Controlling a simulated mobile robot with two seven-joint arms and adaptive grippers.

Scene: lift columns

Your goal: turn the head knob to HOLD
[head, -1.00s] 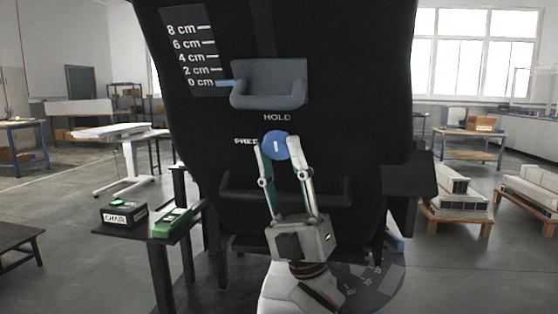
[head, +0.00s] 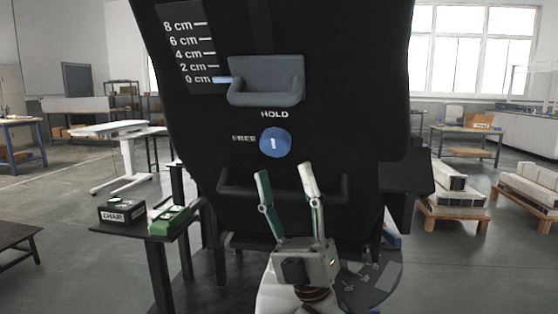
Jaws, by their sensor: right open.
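The head knob (head: 275,143) is a round blue disc on the black upright panel (head: 330,130). Its white mark stands about upright, toward the HOLD label (head: 275,114) above it. The FREE label (head: 244,138) is to the left of the knob. My right gripper (head: 284,168) is open and empty, its two fingertips spread just below the knob and apart from it. Nothing hides the knob. My left gripper is not in view.
Above the knob is a grey cradle (head: 266,93) with a blue pointer at 0 cm on the scale (head: 190,50). A dark handle bar (head: 340,186) runs behind my right gripper. A side table with a CHAIR box (head: 122,213) and a green device (head: 171,219) stands left.

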